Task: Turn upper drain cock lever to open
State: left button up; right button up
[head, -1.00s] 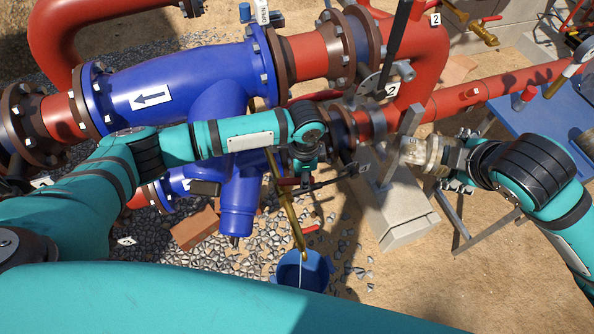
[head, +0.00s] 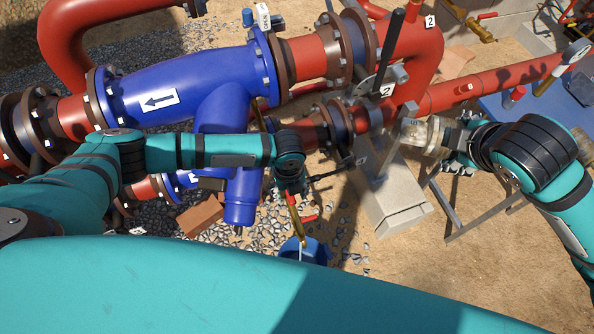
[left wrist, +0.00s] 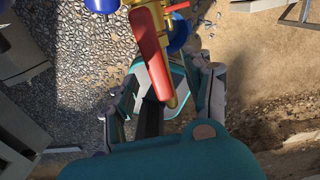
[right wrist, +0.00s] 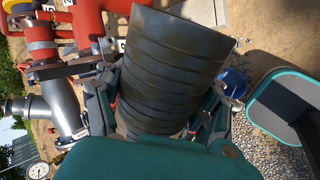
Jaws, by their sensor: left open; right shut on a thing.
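A red drain cock lever (left wrist: 150,50) with a brass end (left wrist: 174,88) shows in the left wrist view; I cannot tell whether it is the upper one. My left gripper (left wrist: 166,84) is open, with a finger on each side of the lever. In the head view my left wrist hides most of the cock, and a brass drain pipe (head: 294,212) shows below it. My right gripper (right wrist: 157,95) is shut on a dark ribbed cylinder (right wrist: 175,55), which looks pale in the head view (head: 412,132).
A blue bucket (head: 313,252) stands under the brass pipe, with a thin pale stream at its outlet. A blue strainer body (head: 180,85) and red pipes (head: 460,92) crowd the left arm. A concrete block (head: 395,200) stands between the arms.

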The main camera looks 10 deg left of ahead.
pick_arm(q)
jog(key=o, duration=0.3)
jog(key=shift+r, duration=0.1)
pick_arm(e)
jog(key=shift+r, duration=0.15)
pick_arm(q)
notch_tip(320, 180, up, 7)
jog(key=p, duration=0.7)
pick_arm(e)
notch_tip(320, 180, up, 7)
jog(key=shift+f, duration=0.1)
jog(key=shift+f, duration=0.1)
pick_arm(q)
notch_tip(320, 180, up, 12)
